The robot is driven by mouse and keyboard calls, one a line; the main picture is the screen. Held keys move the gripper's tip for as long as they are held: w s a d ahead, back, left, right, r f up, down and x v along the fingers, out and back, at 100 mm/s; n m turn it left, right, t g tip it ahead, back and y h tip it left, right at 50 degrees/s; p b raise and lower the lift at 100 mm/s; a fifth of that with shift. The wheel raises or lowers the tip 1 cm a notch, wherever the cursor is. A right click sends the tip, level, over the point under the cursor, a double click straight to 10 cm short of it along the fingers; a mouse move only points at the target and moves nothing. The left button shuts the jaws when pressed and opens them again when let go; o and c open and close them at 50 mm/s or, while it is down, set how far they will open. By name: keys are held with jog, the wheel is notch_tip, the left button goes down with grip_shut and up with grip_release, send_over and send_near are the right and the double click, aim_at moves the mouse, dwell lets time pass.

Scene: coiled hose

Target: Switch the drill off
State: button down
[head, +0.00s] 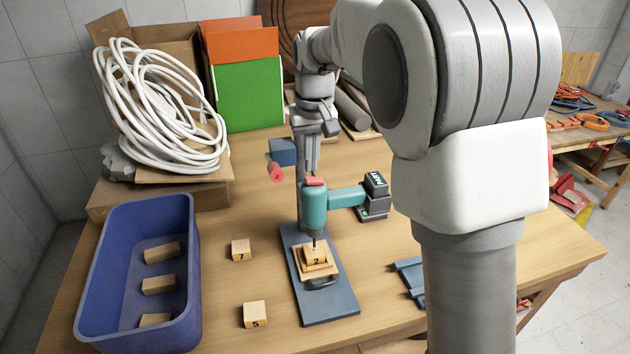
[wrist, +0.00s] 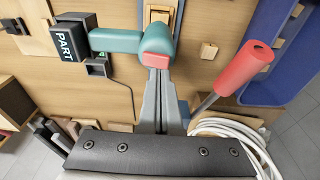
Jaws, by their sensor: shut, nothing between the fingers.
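The teal drill (head: 314,208) is mounted bit-down on a stand with a blue-grey base (head: 327,306). Its dark battery (head: 376,185) sticks out to the right, and the battery also shows in the wrist view (wrist: 73,47). A red part (head: 314,181) sits on top of the drill and shows in the wrist view too (wrist: 157,61). My gripper (head: 313,170) is shut and empty, pointing down with its tips at or just above this red part; I cannot tell if they touch. A wooden block marked 2 (head: 315,257) lies under the bit.
A lever with a red grip (head: 275,172) juts out left of the drill. Blocks marked 7 (head: 240,250) and 5 (head: 255,314) lie on the table. A blue bin (head: 92,283) holds several blocks. A coiled white hose (head: 150,110) sits at back left.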

aim_at(313, 181)
jog(key=shift+f+b, duration=0.85)
jog(key=shift+f, duration=0.5)
dwell(0.4)
jog(key=shift+r+p, duration=2.95)
jog(key=shift+r, duration=0.65)
jog(key=s+d+r+m+t+b, duration=0.1)
jog(key=s+d+r, duration=0.1)
jog(key=s+d, duration=0.35)
jog(key=s+d+r+t+b, duration=0.1)
jog(key=s+d+r+b, duration=0.1)
jog(key=s, duration=0.7)
jog(key=s+d+f+t+b, duration=0.1)
jog(key=s+f, duration=0.2)
jog(key=s, duration=0.4)
jog(key=s+d+f+m+b, duration=0.1)
jog(key=s+d+f, duration=0.1)
jog(key=s, duration=0.5)
jog(key=shift+s+d+f+t, duration=0.2)
jog(key=shift+s+f+t, duration=0.15)
jog(key=shift+f, duration=0.2)
